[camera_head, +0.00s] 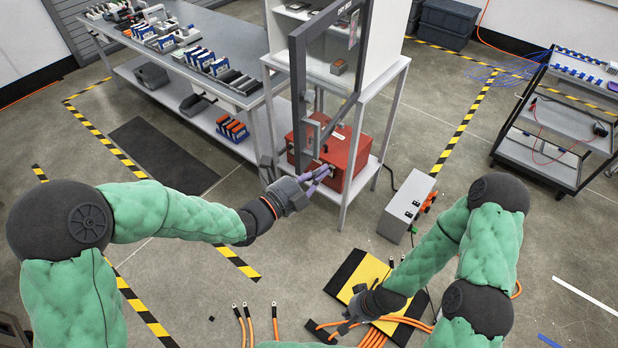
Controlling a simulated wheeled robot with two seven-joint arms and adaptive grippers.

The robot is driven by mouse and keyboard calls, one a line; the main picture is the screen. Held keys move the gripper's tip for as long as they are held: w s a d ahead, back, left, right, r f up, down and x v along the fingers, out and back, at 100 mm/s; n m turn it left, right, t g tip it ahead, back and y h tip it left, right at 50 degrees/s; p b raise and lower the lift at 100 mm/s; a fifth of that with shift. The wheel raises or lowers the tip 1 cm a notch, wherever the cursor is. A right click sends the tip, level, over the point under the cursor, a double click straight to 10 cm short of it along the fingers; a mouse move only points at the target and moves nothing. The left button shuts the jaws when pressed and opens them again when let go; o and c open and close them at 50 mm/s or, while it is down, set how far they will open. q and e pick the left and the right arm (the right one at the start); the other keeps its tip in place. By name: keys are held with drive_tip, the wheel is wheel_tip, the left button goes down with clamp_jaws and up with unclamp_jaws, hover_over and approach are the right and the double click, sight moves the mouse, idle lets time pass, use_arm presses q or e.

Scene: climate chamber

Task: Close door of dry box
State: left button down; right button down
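The dry box (385,40) is a white cabinet on a light metal stand at the top middle. Its door (298,85), a glass pane in a dark grey frame, stands open and swung out toward me. My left gripper (326,172), with purple fingers, is by the lower end of the door frame, in front of a red case. I cannot tell whether it touches the frame or how far its fingers are apart. My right gripper (338,331) is low at the bottom middle, over cables by a yellow and black mat, away from the door. Its finger opening is unclear.
The red case (340,155) sits on the stand's lower shelf. A long workbench (235,50) with several small items stands left of the dry box. A grey control box (405,207) is on the floor to the right. A dark cart (545,150) stands far right.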

sight(318, 157)
use_arm(q)
drive_tip(key=w, duration=0.5)
drive_tip(key=shift+w+a, duration=0.1)
drive_tip(key=shift+w, duration=0.05)
idle(0.3)
drive_tip(key=shift+a, duration=0.15)
